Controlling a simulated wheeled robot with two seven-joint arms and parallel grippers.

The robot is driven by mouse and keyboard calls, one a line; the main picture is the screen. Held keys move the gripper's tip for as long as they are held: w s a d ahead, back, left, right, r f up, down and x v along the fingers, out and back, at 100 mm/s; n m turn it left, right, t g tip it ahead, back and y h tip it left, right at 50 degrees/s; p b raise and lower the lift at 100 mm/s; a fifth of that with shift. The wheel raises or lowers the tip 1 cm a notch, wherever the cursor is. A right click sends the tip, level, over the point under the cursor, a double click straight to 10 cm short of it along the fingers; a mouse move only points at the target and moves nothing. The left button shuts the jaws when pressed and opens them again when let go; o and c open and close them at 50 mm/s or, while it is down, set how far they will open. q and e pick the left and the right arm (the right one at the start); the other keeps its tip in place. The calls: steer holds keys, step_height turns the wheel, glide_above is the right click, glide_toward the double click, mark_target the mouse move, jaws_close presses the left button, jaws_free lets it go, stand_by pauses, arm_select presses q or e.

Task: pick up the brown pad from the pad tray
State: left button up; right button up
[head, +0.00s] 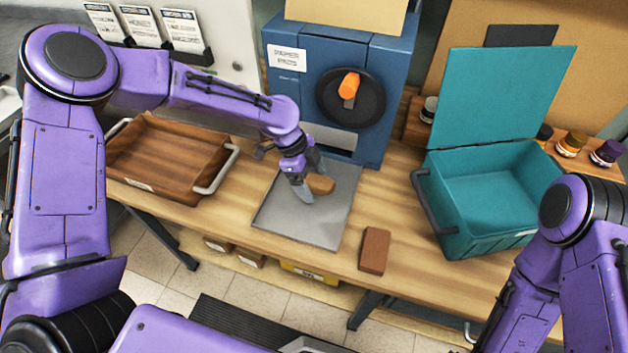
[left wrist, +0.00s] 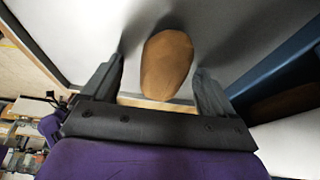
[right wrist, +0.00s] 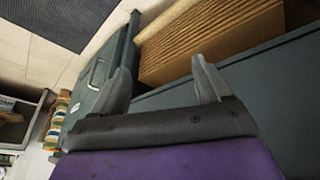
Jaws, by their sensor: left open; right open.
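The brown pad (head: 321,185) lies on the flat grey pad tray (head: 290,232) in the middle of the bench. It is a rounded, tan-brown piece. My left gripper (head: 308,187) is over the tray, pointing down at the pad. In the left wrist view the pad (left wrist: 167,65) shows between the two open fingers, apart from both, with the tray surface behind it. My right gripper (right wrist: 165,85) is open and empty, away from the tray. In the head view its fingers do not show.
A blue machine (head: 300,90) with an orange-handled dial stands behind the tray. A wooden tray (head: 150,160) with metal handles is at left. A reddish-brown block (head: 375,250) lies right of the pad tray. An open teal box (head: 470,235) stands at right, small jars (head: 571,143) behind it.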

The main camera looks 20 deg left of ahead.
arm_select(q)
steer(key=c, duration=1)
steer(key=shift+c, duration=0.2)
